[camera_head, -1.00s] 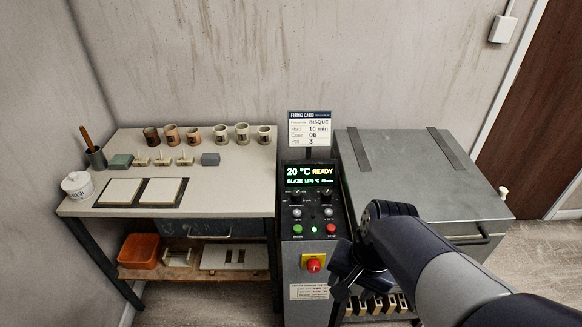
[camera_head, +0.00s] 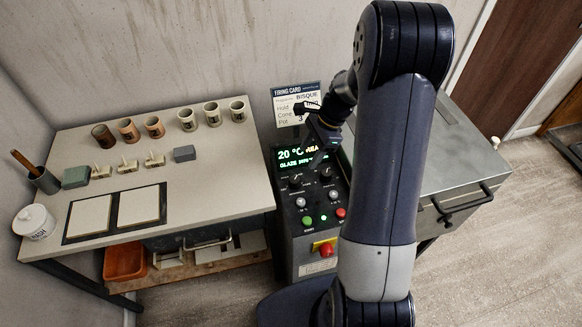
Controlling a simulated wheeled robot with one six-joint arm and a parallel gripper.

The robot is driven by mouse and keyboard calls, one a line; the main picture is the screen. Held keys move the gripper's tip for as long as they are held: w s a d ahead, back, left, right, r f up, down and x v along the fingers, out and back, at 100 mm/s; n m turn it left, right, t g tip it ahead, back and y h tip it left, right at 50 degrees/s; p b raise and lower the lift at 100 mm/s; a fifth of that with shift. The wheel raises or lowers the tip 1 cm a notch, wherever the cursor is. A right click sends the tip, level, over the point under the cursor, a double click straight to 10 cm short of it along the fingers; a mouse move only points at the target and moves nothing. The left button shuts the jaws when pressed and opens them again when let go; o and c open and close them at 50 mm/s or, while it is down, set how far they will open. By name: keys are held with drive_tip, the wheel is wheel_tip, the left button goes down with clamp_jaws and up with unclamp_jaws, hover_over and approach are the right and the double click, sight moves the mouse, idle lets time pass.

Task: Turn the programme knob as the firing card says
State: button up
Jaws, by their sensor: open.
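The firing card (camera_head: 297,103) stands above the kiln control box. It shows BISQUE, and my arm covers part of its lower lines. Two dark knobs sit below the display, a left knob (camera_head: 295,181) and a right knob (camera_head: 325,173). Their labels are too small to read, so I cannot tell which is the programme knob.
Below the knobs are small buttons, a green button (camera_head: 307,221), a red button (camera_head: 341,212) and a red switch on a yellow plate (camera_head: 325,248). A worktable (camera_head: 220,190) with cups and tiles stands left. The grey kiln (camera_head: 445,150) stands right, partly behind my arm.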

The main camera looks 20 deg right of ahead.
sight(295, 179)
drive_tip(key=p+x, duration=0.1)
drive_tip(key=x, duration=0.9)
drive_tip(key=shift+s+f, duration=0.1)
drive_tip(key=shift+f, duration=0.05)
drive_tip(key=shift+c, duration=0.5)
drive_tip(key=c, duration=0.9)
drive_tip(key=shift+o, duration=0.2)
